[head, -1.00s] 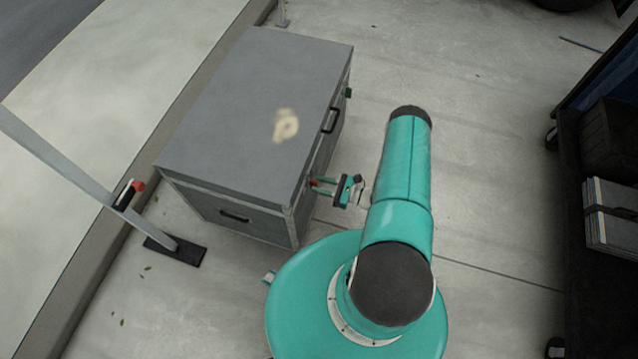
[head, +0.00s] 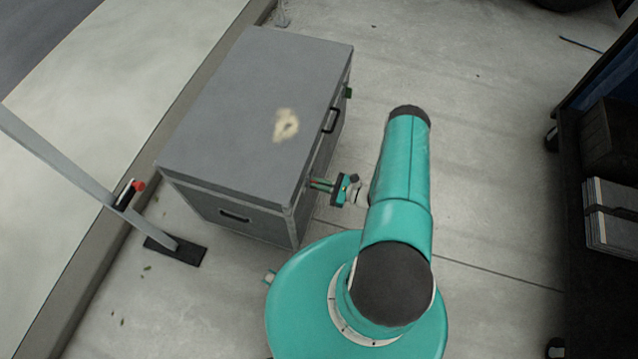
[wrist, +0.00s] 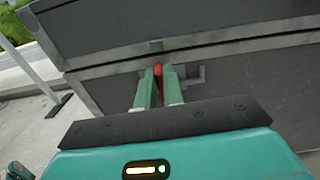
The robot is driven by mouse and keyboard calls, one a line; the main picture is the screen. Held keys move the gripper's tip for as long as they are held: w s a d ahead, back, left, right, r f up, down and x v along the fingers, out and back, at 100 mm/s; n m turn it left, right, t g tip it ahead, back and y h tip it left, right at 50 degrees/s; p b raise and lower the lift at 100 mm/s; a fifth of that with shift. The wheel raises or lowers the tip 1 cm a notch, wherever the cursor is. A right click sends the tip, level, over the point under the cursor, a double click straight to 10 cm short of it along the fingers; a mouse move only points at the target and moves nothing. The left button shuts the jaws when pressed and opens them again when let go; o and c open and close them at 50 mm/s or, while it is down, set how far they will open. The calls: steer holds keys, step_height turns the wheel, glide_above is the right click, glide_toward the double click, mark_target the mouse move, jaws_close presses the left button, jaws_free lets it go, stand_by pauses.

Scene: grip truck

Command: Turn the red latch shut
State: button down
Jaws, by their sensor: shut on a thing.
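The red latch (wrist: 158,69) is on the side of the grey case (head: 258,105), just below the lid seam. In the wrist view only a narrow red strip of it shows between my fingers; the rest is hidden. My gripper (wrist: 159,85) has its two green fingers shut on the red latch, one on either side. In the head view my gripper (head: 320,184) reaches to the case's right side near its front corner, and the latch is hidden there.
A grey post with a black foot (head: 176,251) stands at the left by the kerb. A dark cart (head: 600,190) stands at the right. Concrete floor between is clear.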

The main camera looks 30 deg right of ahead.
steer(key=n, duration=0.4)
steer(key=shift+s+a, duration=0.2)
steer(key=shift+s, duration=0.05)
steer(key=n, duration=0.4)
steer(key=shift+s+a+f+n, duration=0.2)
steer(key=shift+f+n, duration=0.05)
steer(key=shift+n, duration=0.15)
steer(key=n, duration=0.4)
steer(key=shift+s+a+f, duration=0.1)
steer(key=shift+a+f, duration=0.05)
steer(key=shift+f, duration=0.2)
steer(key=n, duration=0.4)
steer(key=shift+f+n, duration=0.3)
steer(key=c, duration=1.5)
jaws_free()
